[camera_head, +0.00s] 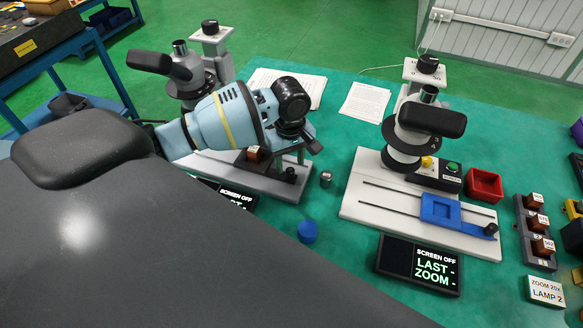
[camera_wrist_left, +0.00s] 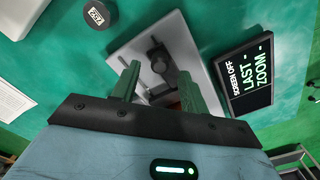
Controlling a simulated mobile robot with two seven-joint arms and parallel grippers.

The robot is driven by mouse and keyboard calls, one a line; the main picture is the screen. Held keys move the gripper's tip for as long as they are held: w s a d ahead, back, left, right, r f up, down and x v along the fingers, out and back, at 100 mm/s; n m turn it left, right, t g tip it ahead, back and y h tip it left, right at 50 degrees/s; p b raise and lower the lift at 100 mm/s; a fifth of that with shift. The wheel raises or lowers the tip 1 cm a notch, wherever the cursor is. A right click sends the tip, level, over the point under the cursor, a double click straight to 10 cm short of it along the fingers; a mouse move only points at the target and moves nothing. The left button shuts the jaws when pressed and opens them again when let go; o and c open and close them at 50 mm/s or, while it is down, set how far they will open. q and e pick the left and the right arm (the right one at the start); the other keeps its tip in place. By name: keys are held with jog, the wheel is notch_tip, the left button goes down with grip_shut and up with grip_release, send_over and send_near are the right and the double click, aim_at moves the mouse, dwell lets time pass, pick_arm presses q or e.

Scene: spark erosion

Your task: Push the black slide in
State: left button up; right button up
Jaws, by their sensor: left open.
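The black slide (camera_head: 243,166) is on the white base of the left microscope stand, with a brown block on it and a dark knob (camera_head: 290,175) at its right end. The arm covers part of it. In the left wrist view the dark knob and slide (camera_wrist_left: 158,58) show beyond and between the two green fingers. My left gripper (camera_wrist_left: 159,72) is open, with nothing seen held in it. I cannot tell whether a finger touches the knob. In the head view the fingers are mostly hidden behind the wrist. My right gripper is not in view.
The right stand has a blue slide (camera_head: 440,209) on a white base. A screen (camera_head: 419,265), a blue round piece (camera_head: 307,231), a small metal cylinder (camera_head: 326,179) and a red tray (camera_head: 484,185) stand on the green table.

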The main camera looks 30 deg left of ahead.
aim_at(290, 170)
pick_arm(q)
jog(key=shift+f, duration=1.8)
grip_shut()
